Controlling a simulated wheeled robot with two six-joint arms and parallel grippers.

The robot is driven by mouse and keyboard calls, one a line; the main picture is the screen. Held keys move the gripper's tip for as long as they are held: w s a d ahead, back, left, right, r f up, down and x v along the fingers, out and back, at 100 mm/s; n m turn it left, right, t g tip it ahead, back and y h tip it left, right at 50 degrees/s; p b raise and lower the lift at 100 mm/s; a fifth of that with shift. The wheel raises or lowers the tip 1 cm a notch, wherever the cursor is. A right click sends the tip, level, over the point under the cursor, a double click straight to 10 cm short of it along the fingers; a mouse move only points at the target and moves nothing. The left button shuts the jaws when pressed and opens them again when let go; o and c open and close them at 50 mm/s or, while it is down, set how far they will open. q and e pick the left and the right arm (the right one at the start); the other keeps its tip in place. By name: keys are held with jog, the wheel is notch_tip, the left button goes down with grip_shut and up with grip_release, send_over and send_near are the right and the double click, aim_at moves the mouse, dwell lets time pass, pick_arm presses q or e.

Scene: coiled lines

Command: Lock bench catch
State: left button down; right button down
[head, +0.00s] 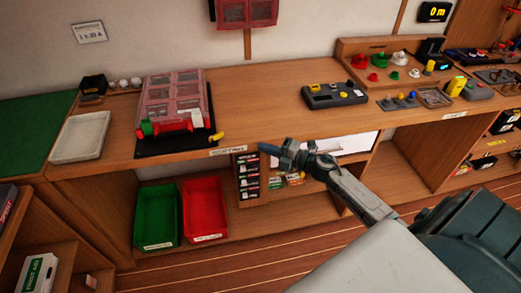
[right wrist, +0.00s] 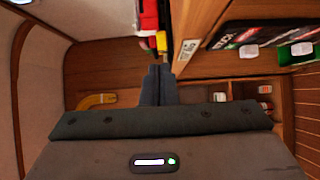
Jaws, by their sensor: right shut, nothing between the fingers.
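A clear pink-lidded case (head: 173,95) stands on a black base (head: 172,146) at the left of the bench. Along its front runs a red bar (head: 172,127) with a green end (head: 147,128) on its left. A yellow lever (head: 217,136) sticks out at its right front corner; I take these parts for the catch. My right gripper (head: 268,149) is shut and empty, apart from the lever, to its right near the bench's front edge. In the right wrist view its shut fingers (right wrist: 158,72) point toward red, yellow and green parts (right wrist: 155,40). My left gripper is out of view.
A white tray (head: 80,137) lies left of the case. A green bin (head: 157,216) and a red bin (head: 203,208) stand below the bench. A grey control box (head: 334,96) is farther right, with clear bench top between it and the case.

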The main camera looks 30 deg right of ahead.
aim_at(220, 136)
jog(key=shift+s+a+r, duration=0.1)
jog(key=shift+r, duration=0.05)
jog(key=s+a+m+t+h, duration=0.1)
jog(key=a+m+h, duration=0.3)
jog(key=m, duration=0.7)
jog(key=s+a+m+t+h, duration=0.2)
jog(key=a+m+h, duration=0.2)
jog(key=m, duration=0.8)
jog(key=shift+s+p, duration=0.3)
jog(key=shift+s, duration=0.05)
jog(key=shift+a, duration=0.1)
jog(key=w, duration=0.4)
jog(key=w+a, duration=0.1)
jog(key=w, duration=0.9)
jog(key=shift+a, duration=0.2)
